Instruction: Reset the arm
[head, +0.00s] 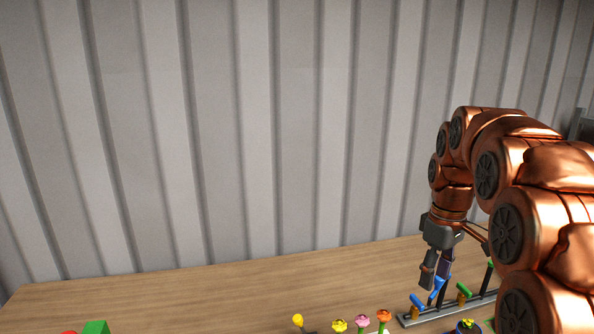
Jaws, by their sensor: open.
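My copper-coloured arm reaches in from the right in the head view and bends down over the table's right part. My gripper (436,276) points down, with its jaws apart. Just below it is a grey rack (407,320) with blue, orange and green pieces on it. A blue piece (437,287) is right by the fingertips. I cannot tell whether they touch it.
The wooden table (200,290) has a wide clear stretch at the left and middle. A green block (96,327) and a red thing (70,332) show at the bottom left edge. A ribbed grey wall (210,130) stands behind the table. My arm hides the table's right end.

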